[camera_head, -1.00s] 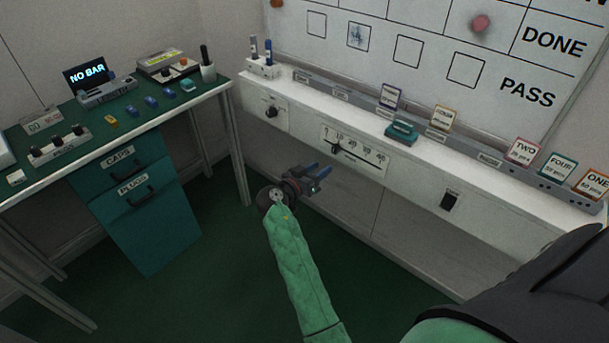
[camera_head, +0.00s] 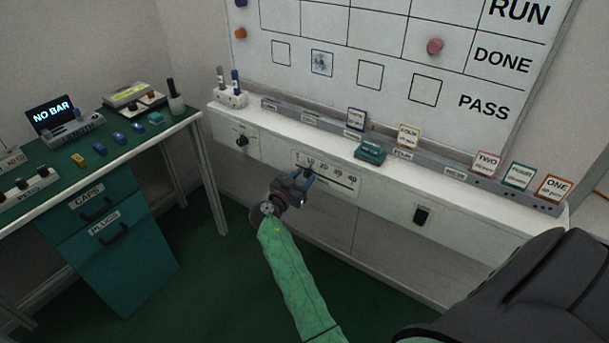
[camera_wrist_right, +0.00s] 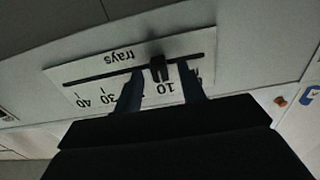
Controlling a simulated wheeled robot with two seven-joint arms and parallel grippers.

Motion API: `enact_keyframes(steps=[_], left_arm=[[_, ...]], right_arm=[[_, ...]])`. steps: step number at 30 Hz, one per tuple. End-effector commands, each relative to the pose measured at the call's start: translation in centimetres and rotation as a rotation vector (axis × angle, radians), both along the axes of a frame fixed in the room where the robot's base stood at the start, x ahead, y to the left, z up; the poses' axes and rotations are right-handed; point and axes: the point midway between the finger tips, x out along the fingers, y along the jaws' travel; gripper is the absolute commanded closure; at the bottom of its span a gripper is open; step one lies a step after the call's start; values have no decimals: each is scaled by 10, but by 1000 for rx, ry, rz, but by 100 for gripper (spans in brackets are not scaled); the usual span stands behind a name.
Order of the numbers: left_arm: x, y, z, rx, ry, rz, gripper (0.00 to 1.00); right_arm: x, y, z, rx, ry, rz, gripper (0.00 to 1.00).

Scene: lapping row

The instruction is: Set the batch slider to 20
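The batch slider's white scale plate (camera_head: 340,181) is on the front of the white ledge, marked in tens up to 40. In the right wrist view the plate (camera_wrist_right: 90,72) appears upside down, with the word "trays" above the slot. The black slider knob (camera_wrist_right: 159,68) stands at about the 10 mark. My right gripper (camera_head: 302,180) is in front of the plate's left part. Its two blue fingers (camera_wrist_right: 158,80) are open, one on each side of the knob, with gaps showing. The left finger covers the 20 mark. My left gripper is out of view.
A rotary knob (camera_head: 242,141) is left of the plate and a black rocker switch (camera_head: 422,216) is right of it. A teal block (camera_head: 370,151) and several cards stand on the ledge (camera_head: 290,124) above. A desk (camera_head: 150,135) with drawers is at the left.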

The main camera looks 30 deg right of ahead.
Motion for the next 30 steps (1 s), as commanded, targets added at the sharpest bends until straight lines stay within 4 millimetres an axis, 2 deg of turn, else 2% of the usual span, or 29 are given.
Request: enact_keyframes(steps=[4, 12, 13, 19, 24, 27, 30], left_arm=[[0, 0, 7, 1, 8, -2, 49], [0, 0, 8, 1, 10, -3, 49], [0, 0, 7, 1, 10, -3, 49], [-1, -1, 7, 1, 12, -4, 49], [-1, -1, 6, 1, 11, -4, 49], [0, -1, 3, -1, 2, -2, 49], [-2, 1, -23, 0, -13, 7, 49]], right_arm=[[3, -8, 0, 0, 1, 0, 60], [4, -9, 0, 0, 0, 0, 60], [4, -9, 0, 1, 0, 0, 62], [4, -9, 0, 1, 0, 0, 100], [3, -9, -1, 1, 0, 0, 100], [-4, -12, -3, 1, 0, -1, 100], [-19, -18, -4, 2, 0, -2, 100]])
